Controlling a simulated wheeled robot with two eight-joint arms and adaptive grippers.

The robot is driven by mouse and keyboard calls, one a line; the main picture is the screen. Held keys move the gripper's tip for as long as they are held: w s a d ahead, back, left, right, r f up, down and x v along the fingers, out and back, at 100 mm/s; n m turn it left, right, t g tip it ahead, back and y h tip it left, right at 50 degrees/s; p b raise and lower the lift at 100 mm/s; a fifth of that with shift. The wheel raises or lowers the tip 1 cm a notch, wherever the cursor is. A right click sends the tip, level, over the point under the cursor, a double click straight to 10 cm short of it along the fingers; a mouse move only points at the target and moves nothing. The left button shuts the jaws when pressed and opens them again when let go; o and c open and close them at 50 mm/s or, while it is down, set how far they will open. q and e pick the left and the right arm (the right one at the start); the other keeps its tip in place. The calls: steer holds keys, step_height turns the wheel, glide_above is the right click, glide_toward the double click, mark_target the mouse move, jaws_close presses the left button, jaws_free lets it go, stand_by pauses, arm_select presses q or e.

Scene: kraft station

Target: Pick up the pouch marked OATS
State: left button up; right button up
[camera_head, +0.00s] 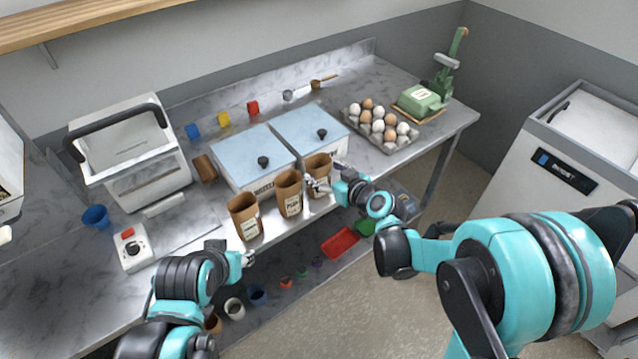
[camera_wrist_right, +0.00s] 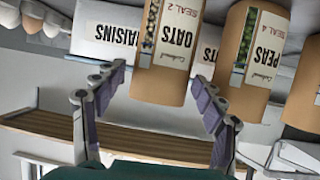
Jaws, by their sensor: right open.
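The OATS pouch (camera_wrist_right: 165,60) is brown with a white label and a strip window. It appears upside down in the right wrist view, between the fingers of my open right gripper (camera_wrist_right: 157,85). In the head view the OATS pouch (camera_head: 317,177) stands upright at the right end of a row of pouches, with my right gripper (camera_head: 322,184) close at its front. Whether the fingers touch it I cannot tell. The PEAS pouch (camera_head: 289,195) stands to its left.
Another brown pouch (camera_head: 244,217) stands at the row's left end. Two blue-lidded bins (camera_head: 312,124) are close behind the pouches; one reads RAISINS in the wrist view (camera_wrist_right: 97,30). An egg tray (camera_head: 383,144) is to the right. Bare counter (camera_head: 365,80) lies behind the eggs.

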steer(key=x, duration=0.3)
steer(key=shift+w+a+f+b, duration=0.1)
steer(key=shift+a+b, duration=0.15)
steer(key=shift+b, duration=0.15)
steer(key=shift+d, duration=0.1)
steer(key=c, duration=1.4)
